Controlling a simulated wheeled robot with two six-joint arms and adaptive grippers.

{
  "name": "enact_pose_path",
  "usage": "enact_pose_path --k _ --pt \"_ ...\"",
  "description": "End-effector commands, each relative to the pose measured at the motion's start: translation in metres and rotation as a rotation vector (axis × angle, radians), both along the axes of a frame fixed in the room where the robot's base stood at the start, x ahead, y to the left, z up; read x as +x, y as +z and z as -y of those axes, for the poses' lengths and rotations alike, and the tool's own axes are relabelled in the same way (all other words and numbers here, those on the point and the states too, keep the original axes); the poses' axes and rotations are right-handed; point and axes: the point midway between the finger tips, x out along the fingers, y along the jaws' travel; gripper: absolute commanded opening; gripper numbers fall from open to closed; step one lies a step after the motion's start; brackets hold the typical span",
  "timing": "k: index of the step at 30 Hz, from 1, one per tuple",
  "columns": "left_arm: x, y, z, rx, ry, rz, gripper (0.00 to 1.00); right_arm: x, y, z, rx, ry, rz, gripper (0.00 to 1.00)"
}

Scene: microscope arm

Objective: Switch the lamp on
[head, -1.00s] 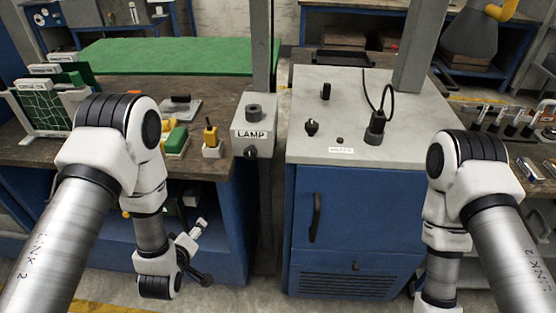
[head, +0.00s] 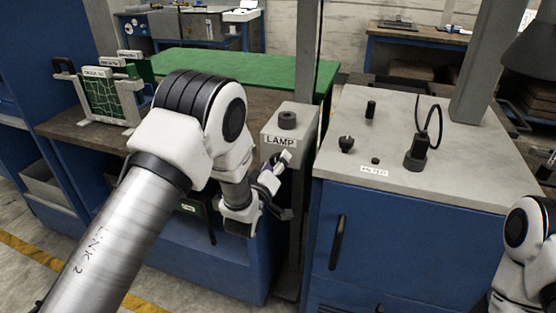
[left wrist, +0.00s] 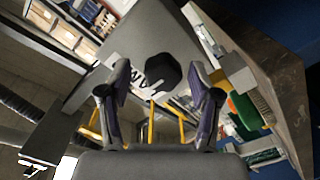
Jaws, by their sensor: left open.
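The grey lamp box (head: 301,115) with its LAMP label (head: 280,141) is mounted on a post beside the workbench. A dark round cap (head: 287,120) sits on its top. My left gripper (head: 282,162) is just below the label, at the front of the box. In the left wrist view my left gripper (left wrist: 161,92) is open, its fingers either side of the black knob (left wrist: 162,72) on the box (left wrist: 130,40). The knob appears just beyond the fingertips; I cannot tell whether they touch it. My gripper hides the knob in the head view. My right gripper is out of view.
A blue cabinet (head: 385,240) with a grey top stands right of the post (head: 305,60). Its top carries a small knob (head: 346,144) and a black socket with a cable (head: 415,155). Left of the post is a workbench with a green mat (head: 235,72) and a framed green panel (head: 112,98).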

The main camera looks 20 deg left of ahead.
Motion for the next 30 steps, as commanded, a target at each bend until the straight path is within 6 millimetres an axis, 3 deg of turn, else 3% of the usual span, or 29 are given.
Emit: enact_pose_path --k 4,10,11,15,16,30 --pt "0.0139 0.0004 0.0000 0.000 0.001 0.000 0.63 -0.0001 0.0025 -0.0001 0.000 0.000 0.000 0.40" --pt "0.0150 -0.0007 0.0001 0.001 0.001 -0.002 0.63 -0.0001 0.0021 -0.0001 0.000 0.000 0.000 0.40" --pt "0.0149 -0.0007 0.0001 0.001 0.001 -0.002 0.60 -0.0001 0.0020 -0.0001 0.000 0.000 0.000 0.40" --pt "0.0148 -0.0007 0.0001 0.001 0.000 -0.001 0.10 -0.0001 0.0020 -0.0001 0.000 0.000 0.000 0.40" --pt "0.0148 -0.0006 0.0002 0.001 0.000 -0.001 0.03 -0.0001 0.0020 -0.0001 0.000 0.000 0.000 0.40" --pt "0.0148 -0.0010 -0.0001 0.056 0.001 0.002 0.03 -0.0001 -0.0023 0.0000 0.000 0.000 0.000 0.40"
